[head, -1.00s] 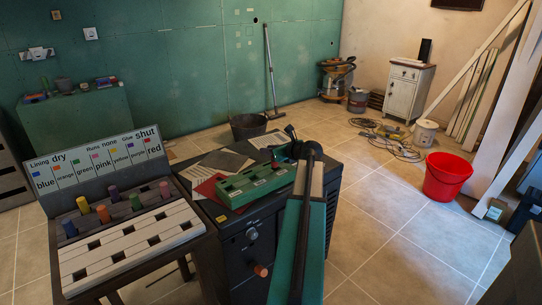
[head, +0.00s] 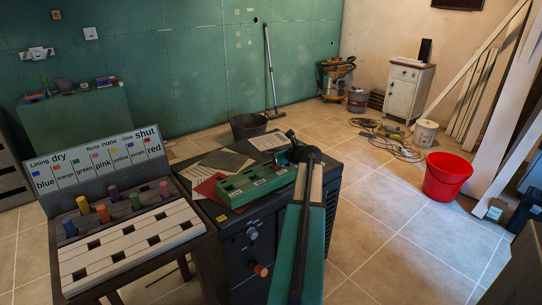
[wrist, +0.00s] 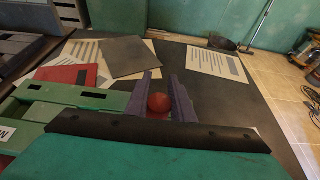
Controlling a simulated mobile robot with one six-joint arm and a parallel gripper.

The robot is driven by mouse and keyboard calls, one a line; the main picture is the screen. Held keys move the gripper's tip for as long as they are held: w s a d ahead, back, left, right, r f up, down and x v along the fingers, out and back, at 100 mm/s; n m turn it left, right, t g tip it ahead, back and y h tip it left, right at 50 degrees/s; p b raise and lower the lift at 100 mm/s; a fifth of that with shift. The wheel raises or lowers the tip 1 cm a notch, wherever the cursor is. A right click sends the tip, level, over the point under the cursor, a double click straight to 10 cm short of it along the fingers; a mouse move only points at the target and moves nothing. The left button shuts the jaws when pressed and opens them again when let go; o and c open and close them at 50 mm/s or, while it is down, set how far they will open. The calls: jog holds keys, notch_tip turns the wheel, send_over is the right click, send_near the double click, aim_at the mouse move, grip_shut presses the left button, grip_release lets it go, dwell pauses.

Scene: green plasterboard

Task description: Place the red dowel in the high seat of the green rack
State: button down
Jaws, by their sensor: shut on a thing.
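The green rack (head: 255,183) lies on the dark cabinet top, with pale labels too small to read. In the wrist view the rack (wrist: 62,108) fills the left side, and a dark slot shows in its far left part. My gripper (wrist: 160,95) has purple fingers, shut on the red dowel (wrist: 158,103). Only the dowel's rounded red top shows clearly between the fingers. Its lower part is hidden, so I cannot tell whether it touches the rack. In the head view my gripper (head: 291,152) is at the rack's right end, and the dowel is hidden there.
A slotted pale block (head: 130,243) with several coloured dowels stands at left before a colour-label board (head: 98,172). Papers and a red sheet (head: 208,187) lie behind the rack on the dark cabinet (head: 250,235). A red bucket (head: 447,178) stands on the floor at right.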

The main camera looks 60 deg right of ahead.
jog(key=shift+f, duration=0.35)
jog(key=shift+f, duration=0.1)
jog(key=c, duration=1.5)
grip_release()
jog(key=shift+c, duration=0.2)
jog(key=shift+s+a+r, duration=0.1)
jog(key=shift+s+r, duration=0.1)
jog(key=v, duration=1.1)
jog(key=shift+s, duration=0.25)
jog(key=shift+r, duration=0.1)
